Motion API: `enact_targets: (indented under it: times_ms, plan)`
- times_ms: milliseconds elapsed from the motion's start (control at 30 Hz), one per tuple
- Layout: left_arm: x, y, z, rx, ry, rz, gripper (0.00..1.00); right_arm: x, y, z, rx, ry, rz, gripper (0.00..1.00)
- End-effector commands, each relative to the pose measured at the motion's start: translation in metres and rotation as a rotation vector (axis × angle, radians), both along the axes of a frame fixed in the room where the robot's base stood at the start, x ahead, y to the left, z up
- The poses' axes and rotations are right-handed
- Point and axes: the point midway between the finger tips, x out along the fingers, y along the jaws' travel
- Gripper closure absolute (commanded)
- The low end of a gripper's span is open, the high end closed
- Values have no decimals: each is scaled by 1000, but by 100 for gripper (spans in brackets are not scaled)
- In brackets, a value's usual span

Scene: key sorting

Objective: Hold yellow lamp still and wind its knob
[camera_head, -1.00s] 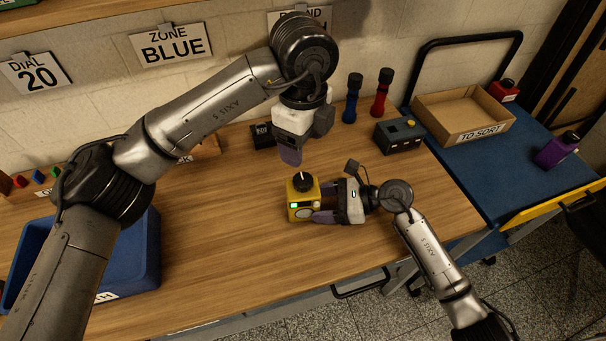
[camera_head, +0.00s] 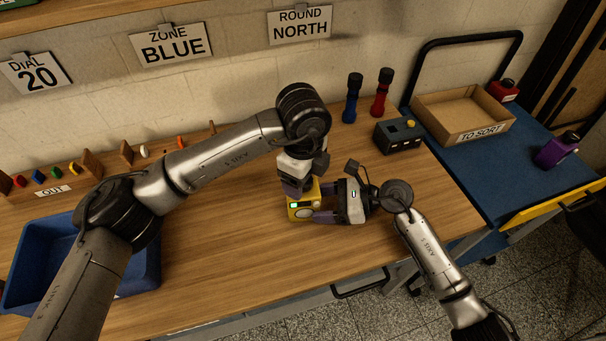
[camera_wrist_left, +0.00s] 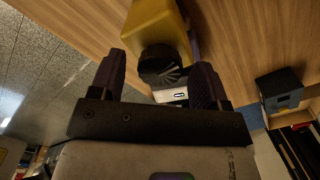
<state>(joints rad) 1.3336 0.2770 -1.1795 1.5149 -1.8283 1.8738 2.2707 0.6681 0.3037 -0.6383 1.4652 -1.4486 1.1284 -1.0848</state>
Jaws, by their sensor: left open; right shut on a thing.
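The yellow lamp (camera_head: 302,211) stands on the wooden table in the head view, with a small lit green window on its front. My right gripper (camera_head: 322,213) is shut on the lamp from the right side. My left gripper (camera_head: 298,190) is above the lamp, pointing down, and hides its top in the head view. In the left wrist view the lamp (camera_wrist_left: 157,22) shows with its black knob (camera_wrist_left: 160,65) between the open fingers of my left gripper (camera_wrist_left: 160,82). There is a gap on both sides of the knob.
A dark box with a yellow button (camera_head: 398,135) and blue and red flashlights (camera_head: 381,95) stand behind to the right. A blue bin (camera_head: 150,262) is at the left. A cardboard tray (camera_head: 425,107) sits on the blue cart. The front middle of the table is clear.

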Motion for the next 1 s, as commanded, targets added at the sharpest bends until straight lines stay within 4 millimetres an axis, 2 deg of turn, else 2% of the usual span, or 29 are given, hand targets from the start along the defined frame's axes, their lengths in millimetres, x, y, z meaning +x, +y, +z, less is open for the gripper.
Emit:
enact_targets:
  times_ms: [133,633,1000]
  plan:
    - [0,0,0,0,0,0,32,0,0,0,0,0,0,49]
    - [0,0,0,0,0,0,80,0,0,0,0,0,0,49]
    - [0,0,1,0,-1,-83,80,0,0,0,0,0,-1,49]
